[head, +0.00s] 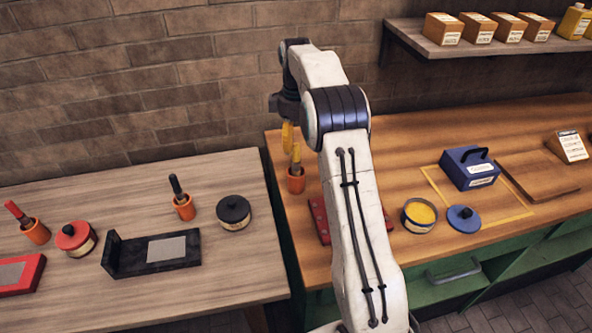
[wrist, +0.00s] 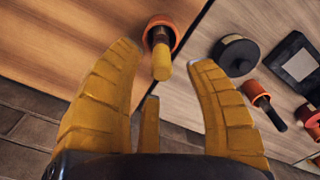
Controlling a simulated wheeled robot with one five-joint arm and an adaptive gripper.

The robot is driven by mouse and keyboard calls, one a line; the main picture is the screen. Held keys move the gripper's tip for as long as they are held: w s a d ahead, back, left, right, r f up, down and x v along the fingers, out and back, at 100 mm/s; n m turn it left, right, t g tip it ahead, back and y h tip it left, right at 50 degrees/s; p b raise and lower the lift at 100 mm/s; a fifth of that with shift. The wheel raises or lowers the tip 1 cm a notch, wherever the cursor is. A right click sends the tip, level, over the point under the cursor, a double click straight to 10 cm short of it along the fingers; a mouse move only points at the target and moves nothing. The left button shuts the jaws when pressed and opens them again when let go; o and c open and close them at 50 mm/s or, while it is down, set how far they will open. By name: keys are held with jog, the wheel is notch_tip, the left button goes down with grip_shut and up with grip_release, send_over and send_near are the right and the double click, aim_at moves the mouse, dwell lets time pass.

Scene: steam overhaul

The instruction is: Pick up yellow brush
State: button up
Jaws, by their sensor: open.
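The yellow brush (head: 296,154) stands handle-up in an orange cup (head: 296,182) near the left edge of the orange-brown workbench. In the wrist view, the brush's yellow handle (wrist: 162,63) points toward me, with its orange cup (wrist: 150,27) beyond it. My gripper (head: 287,134) is at the brush's upper left in the head view, partly hidden by my arm. In the wrist view, my gripper (wrist: 165,60) is open and empty, its yellow fingers spread to either side of the handle's end. I cannot tell how deep the handle is between them.
A grey-brown table (head: 150,240) at left holds a black-handled brush (head: 176,187), a red-handled brush (head: 17,213), round tins and black and red blocks. My arm partly hides a red block (head: 319,220). A blue box (head: 468,168) and an open yellow-filled tin (head: 419,213) stand right.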

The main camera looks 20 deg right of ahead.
aim_at(296, 159)
jog(key=shift+s+f, duration=0.1)
jog(key=shift+f, duration=3.15)
grip_shut()
